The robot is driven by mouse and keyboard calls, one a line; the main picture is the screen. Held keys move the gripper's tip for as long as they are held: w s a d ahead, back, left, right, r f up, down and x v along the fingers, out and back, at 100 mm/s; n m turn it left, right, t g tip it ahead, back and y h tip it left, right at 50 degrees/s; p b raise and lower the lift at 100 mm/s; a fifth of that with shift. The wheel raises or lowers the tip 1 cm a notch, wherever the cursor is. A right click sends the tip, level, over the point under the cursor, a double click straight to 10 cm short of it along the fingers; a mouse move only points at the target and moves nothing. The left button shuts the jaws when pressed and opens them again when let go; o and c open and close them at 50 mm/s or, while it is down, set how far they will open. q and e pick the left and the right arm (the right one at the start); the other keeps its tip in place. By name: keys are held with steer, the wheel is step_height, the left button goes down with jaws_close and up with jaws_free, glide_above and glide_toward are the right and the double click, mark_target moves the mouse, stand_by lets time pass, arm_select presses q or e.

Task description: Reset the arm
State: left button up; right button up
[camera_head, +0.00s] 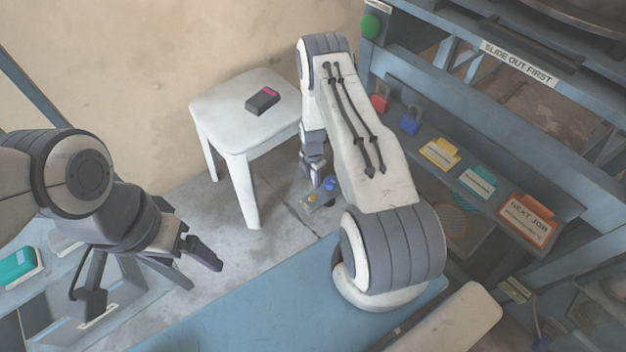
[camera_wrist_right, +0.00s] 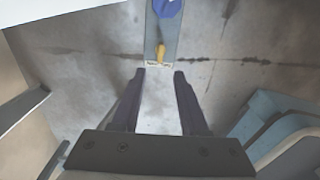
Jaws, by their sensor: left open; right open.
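My right arm (camera_head: 365,150) reaches away from me, past the right side of a white stool, and hangs downward at its far end. My right gripper (camera_wrist_right: 160,74) is open, with bare grey floor between its fingers. It is partly hidden behind the arm in the head view. Just beyond its fingertips in the wrist view is a small grey plate (camera_wrist_right: 162,42) with a blue round part and a yellow part. The plate also shows in the head view (camera_head: 318,199); I cannot tell its height. My left gripper (camera_head: 203,273) is open and empty at lower left.
The white stool (camera_head: 225,110) bears a dark box with a pink stripe (camera_head: 263,100). A blue-grey rack (camera_head: 580,200) at right holds red and blue padlocks (camera_head: 410,120) and coloured tags (camera_head: 478,181). A bench with a teal item (camera_head: 18,265) is at lower left.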

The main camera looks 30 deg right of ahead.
stand_by(0.4)
steer(key=a+r+m, duration=0.3)
steer(key=a+r, duration=0.7)
steer(key=r, duration=0.3)
steer(key=a+r+m, duration=0.3)
steer(key=a+r, duration=0.7)
steer(key=r, duration=0.3)
steer(key=s+a+r+m, duration=0.2)
steer(key=s+a+r, duration=0.5)
steer(key=s+r, duration=0.35)
steer(key=s+r+m+y, duration=0.1)
steer(key=s+r+m, duration=0.1)
steer(key=s, duration=0.6)
steer(key=s+r+m, duration=0.2)
steer(key=s+r, duration=0.1)
steer(key=s, duration=0.5)
step_height(320, 180, up, 35)
steer(key=p, duration=3.5)
steer(key=shift+w+a+r+m+p, duration=0.2)
steer(key=shift+w+a+m+p, duration=0.05)
steer(key=shift+a+m+p, duration=0.05)
